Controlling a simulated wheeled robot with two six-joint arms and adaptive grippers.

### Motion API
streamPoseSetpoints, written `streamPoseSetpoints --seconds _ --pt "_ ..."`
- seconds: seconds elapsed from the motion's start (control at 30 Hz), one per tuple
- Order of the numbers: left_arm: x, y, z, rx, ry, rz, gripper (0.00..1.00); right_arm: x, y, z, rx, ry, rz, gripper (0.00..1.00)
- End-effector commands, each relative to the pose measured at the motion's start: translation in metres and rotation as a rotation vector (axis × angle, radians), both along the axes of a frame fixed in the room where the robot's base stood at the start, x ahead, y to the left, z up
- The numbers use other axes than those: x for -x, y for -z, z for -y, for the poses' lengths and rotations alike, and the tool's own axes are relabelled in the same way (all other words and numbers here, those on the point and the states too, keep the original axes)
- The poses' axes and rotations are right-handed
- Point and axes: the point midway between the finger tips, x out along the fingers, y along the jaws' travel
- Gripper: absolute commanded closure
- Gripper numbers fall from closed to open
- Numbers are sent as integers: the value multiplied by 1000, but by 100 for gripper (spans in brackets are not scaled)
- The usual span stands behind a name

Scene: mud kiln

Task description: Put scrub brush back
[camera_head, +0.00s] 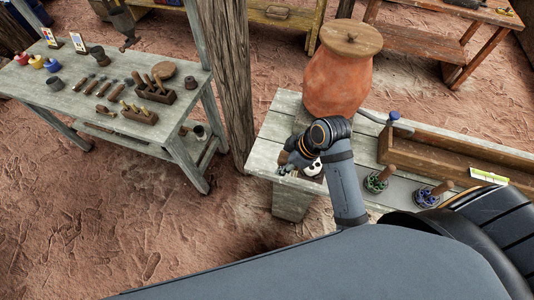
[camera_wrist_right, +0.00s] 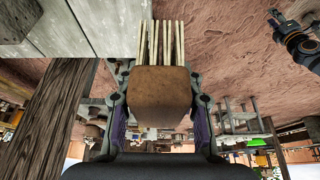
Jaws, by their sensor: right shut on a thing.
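My right gripper (camera_head: 287,162) is over the near left part of the grey bench (camera_head: 268,128), left of my wrist. In the right wrist view, its fingers (camera_wrist_right: 160,105) are shut on the sides of the scrub brush (camera_wrist_right: 163,88), a brown block with pale bristles pointing away from the palm. The brush cannot be made out clearly in the head view. Part of my left arm with its gripper (camera_wrist_right: 277,20) shows at the upper right of the right wrist view; whether it is open is too small to tell.
A clay jar (camera_head: 338,80) with a wooden lid stands on the bench behind my wrist. A post (camera_head: 228,85) separates a left table (camera_head: 60,98) with tools.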

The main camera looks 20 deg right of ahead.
Motion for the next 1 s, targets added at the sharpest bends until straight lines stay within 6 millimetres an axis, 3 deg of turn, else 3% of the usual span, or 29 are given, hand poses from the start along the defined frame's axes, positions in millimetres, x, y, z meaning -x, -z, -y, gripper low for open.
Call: streamPoseSetpoints --seconds 0.13,0.3,0.5,0.83,1.0 --pt "6 -12 -1 -1 0 -9 60 -37 11 -3 -2 0 1 92" --pt "-2 -23 -10 -12 4 3 60 -87 33 -8 -1 0 1 92" --pt "-20 -28 -13 -17 7 31 60 -120 77 -10 0 0 0 92" --pt "-11 -27 -10 -12 4 17 60 -135 96 -11 -1 0 2 92" --pt "-8 -27 -9 -11 4 12 60 -134 122 -11 0 0 0 92"
